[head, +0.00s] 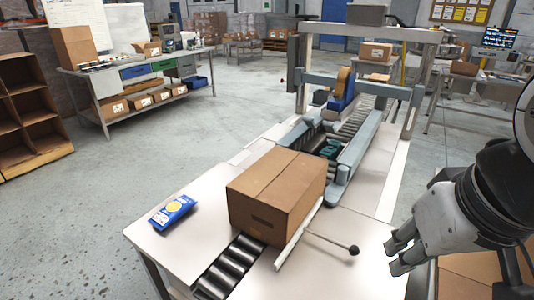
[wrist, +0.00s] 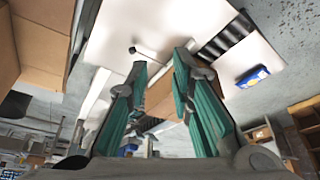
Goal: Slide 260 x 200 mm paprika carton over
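A closed brown carton (head: 268,196) sits on the bench, partly over the rollers (head: 232,272), in front of the taping machine (head: 345,135). It also shows, partly hidden behind my fingers, in the wrist view (wrist: 163,103). My gripper (head: 394,256) is to the right of the carton, apart from it, near the right side of the bench. In the wrist view my gripper (wrist: 160,62) has its two teal-padded fingers apart with nothing held between them. I cannot read any paprika label on the carton.
A pale rail and a rod with a black knob (head: 353,250) stand between carton and gripper. A blue packet (head: 172,212) lies left of the carton. Another brown carton (head: 468,278) is below my arm. The bench top (head: 160,252) is bare at its front left.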

